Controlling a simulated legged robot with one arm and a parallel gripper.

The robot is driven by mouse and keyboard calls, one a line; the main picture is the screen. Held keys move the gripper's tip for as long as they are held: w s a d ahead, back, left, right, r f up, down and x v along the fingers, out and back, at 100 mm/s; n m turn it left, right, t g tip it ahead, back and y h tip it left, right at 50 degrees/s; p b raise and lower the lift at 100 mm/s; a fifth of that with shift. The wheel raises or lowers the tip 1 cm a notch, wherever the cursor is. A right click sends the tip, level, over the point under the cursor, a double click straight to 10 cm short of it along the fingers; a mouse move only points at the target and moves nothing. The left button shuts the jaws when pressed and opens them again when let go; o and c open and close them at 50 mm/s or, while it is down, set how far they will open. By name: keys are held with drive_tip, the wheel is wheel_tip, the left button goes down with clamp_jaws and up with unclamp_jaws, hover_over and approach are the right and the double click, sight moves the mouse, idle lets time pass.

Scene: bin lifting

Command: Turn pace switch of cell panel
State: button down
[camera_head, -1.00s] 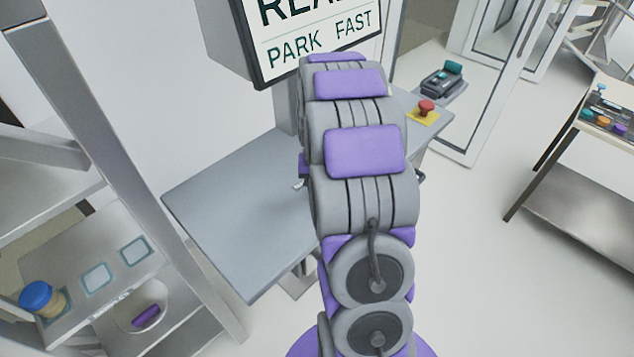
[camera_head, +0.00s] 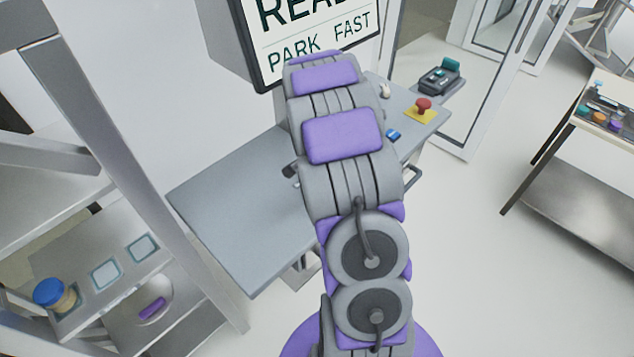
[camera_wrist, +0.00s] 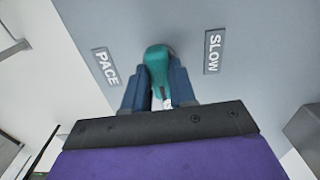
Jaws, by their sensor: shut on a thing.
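The teal pace switch (camera_wrist: 157,60) shows in the wrist view, standing on the grey cell panel (camera_wrist: 130,20). A PACE label (camera_wrist: 106,67) is to its left and a SLOW label (camera_wrist: 213,52) to its right. My gripper (camera_wrist: 159,86) has its two dark blue fingers on either side of the switch, shut on it. The fingers cover the switch's sides. In the head view my arm hides the gripper and the switch; the panel's grey top (camera_head: 235,200) shows to the left.
A sign (camera_head: 325,30) with PARK and FAST stands behind the arm. On the panel's right are a red button (camera_head: 423,104), a small blue piece (camera_head: 393,135) and a pale knob (camera_head: 385,90). A shelf rack (camera_head: 110,185) stands left, a table (camera_head: 590,135) right.

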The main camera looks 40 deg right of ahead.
drive_tip(key=shift+m, duration=0.3)
drive_tip(key=c, duration=0.9)
unclamp_jaws()
drive_tip(key=shift+w, duration=0.1)
wheel_tip(320, 180, up, 17)
drive_tip(key=shift+r+p, duration=0.15)
drive_tip(key=shift+p, duration=0.45)
